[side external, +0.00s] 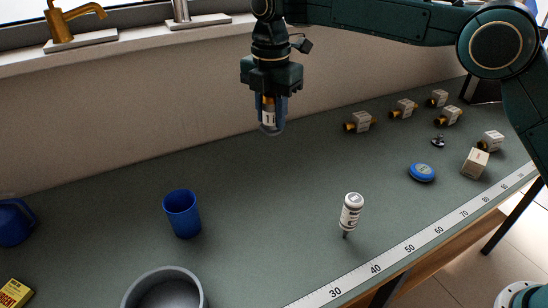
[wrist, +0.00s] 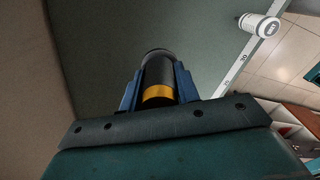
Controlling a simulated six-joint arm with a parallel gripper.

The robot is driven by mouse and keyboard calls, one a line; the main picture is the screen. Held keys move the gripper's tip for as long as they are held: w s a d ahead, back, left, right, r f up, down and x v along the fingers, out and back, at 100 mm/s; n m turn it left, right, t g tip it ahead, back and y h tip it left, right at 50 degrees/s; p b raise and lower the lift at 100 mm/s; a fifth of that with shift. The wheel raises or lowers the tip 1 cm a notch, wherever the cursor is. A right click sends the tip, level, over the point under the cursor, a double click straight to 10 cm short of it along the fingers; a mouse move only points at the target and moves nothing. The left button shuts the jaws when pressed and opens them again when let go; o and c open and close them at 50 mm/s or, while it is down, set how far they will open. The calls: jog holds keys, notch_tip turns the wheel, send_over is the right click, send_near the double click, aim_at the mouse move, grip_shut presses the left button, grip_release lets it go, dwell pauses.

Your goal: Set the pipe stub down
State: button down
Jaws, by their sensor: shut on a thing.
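My gripper (side external: 271,108) is high above the back of the grey-green workbench (side external: 270,215), pointing down. Its blue fingers are shut on the pipe stub (side external: 271,128), a short dark cylinder held upright. In the wrist view the pipe stub (wrist: 158,75) sits between the two fingers (wrist: 158,88) and shows a yellow band. The fingers hide part of its sides. The stub is clear of the bench, with nothing touching its lower end.
A blue cup (side external: 182,213) and a grey round container (side external: 165,274) stand front left. A blue disc (side external: 422,172), a small box (side external: 475,162) and several labelled brass fittings (side external: 359,122) lie right. The middle bench is clear.

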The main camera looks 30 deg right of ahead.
jog(key=d+n, duration=0.4)
jog(key=d, duration=1.3)
jog(key=f, duration=1.5)
jog(key=shift+s+a+f, duration=0.1)
jog(key=shift+a+f, duration=0.1)
jog(key=shift+f, duration=0.1)
jog(key=shift+f, duration=2.05)
jog(key=shift+f, duration=0.15)
jog(key=c, duration=1)
grip_release()
jog(key=shift+c, duration=0.2)
